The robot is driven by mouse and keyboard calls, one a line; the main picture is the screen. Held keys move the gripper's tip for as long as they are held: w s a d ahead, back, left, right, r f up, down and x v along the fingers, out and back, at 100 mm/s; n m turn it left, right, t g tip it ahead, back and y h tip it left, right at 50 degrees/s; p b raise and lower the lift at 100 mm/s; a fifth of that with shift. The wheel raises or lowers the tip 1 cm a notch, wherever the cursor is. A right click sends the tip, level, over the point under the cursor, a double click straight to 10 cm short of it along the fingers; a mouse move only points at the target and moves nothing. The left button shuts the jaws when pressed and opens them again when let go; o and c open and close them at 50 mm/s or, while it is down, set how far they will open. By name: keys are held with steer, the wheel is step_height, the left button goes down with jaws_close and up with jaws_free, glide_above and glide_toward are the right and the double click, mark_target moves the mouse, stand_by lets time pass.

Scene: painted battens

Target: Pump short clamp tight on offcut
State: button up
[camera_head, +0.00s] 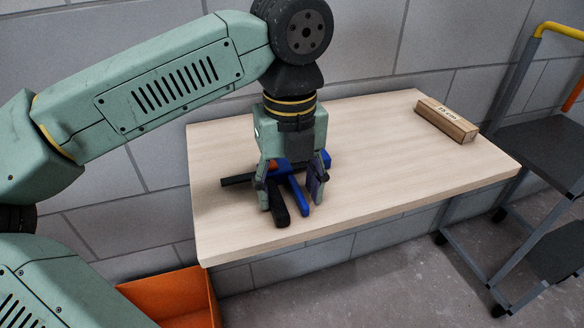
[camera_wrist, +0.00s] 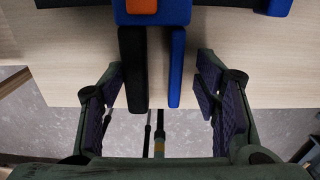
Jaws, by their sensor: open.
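A short clamp with a blue body (camera_wrist: 186,10), an orange part, a black handle (camera_head: 281,205) and a blue trigger (camera_head: 299,196) lies on the table under my gripper. My gripper (camera_head: 290,200) points down with its fingers spread. The handle and trigger lie between the open fingers in the wrist view (camera_wrist: 160,110), with a gap on each side. My gripper hides part of the clamp in the head view. A wooden offcut (camera_head: 447,119) marked "15 cm" lies at the table's back right, apart from the clamp.
The pale wooden table (camera_head: 370,150) is clear between the clamp and the offcut. An orange bin (camera_head: 180,298) stands on the floor by the table's front left. A grey trolley with a yellow handle (camera_head: 560,31) stands at the right. A block wall is behind.

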steer(key=shift+a, duration=0.3)
step_height(320, 180, up, 7)
steer(key=p, duration=0.4)
stand_by(0.6)
